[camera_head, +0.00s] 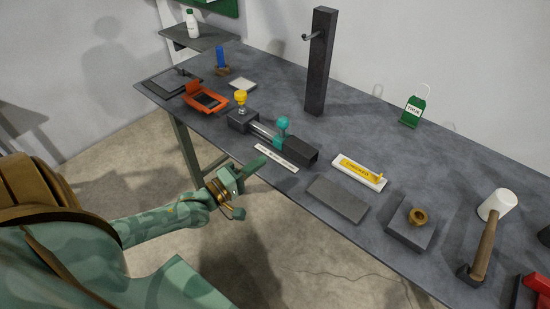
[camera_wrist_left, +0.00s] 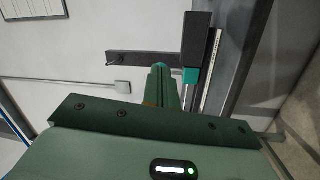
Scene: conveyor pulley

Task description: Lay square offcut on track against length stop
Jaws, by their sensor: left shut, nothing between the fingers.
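A small pale square plate (camera_head: 242,84), which looks like the square offcut, lies flat on the grey table toward its far left part. A track-like fixture with a bright bar (camera_head: 264,130) stands at the table's front edge. It has dark end blocks, a yellow knob (camera_head: 240,97) and a teal knob (camera_head: 283,125); I cannot tell which part is the length stop. My left gripper (camera_head: 258,163) is shut and empty, in front of the table edge near the white label strip (camera_head: 276,158). Its fingers also show in the left wrist view (camera_wrist_left: 161,80). My right gripper is not seen.
An orange tray (camera_head: 206,98) lies left of the fixture. A tall dark post (camera_head: 320,65) with a hook stands behind it. A dark plate (camera_head: 337,198), a yellow-topped white block (camera_head: 360,172) and a mallet (camera_head: 487,235) lie to the right.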

